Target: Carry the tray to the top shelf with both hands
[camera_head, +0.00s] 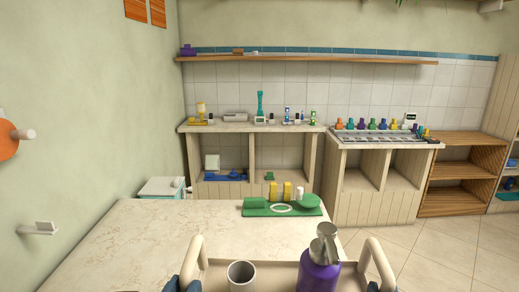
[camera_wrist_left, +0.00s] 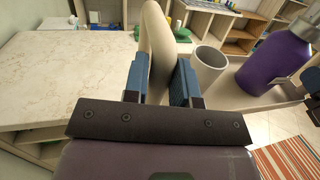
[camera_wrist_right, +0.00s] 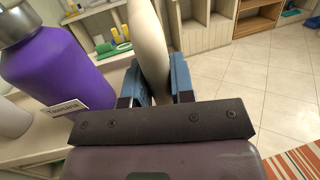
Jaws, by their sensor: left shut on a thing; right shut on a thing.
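The beige tray (camera_head: 275,278) is at the bottom of the head view, with a raised handle at each end. My left gripper (camera_wrist_left: 158,78) is shut on the left handle (camera_wrist_left: 157,40). My right gripper (camera_wrist_right: 157,80) is shut on the right handle (camera_wrist_right: 148,35). A long wooden wall shelf (camera_head: 320,60) runs high on the back wall. The tray's near edge is out of the head view.
A marble-topped counter (camera_head: 150,235) lies to the left and ahead, with a green mat (camera_head: 255,212) holding yellow and white items. Cabinets with small items (camera_head: 285,128) stand along the back wall. A wooden shelf unit (camera_head: 465,140) is at right. Tiled floor (camera_head: 440,250) is clear at right.

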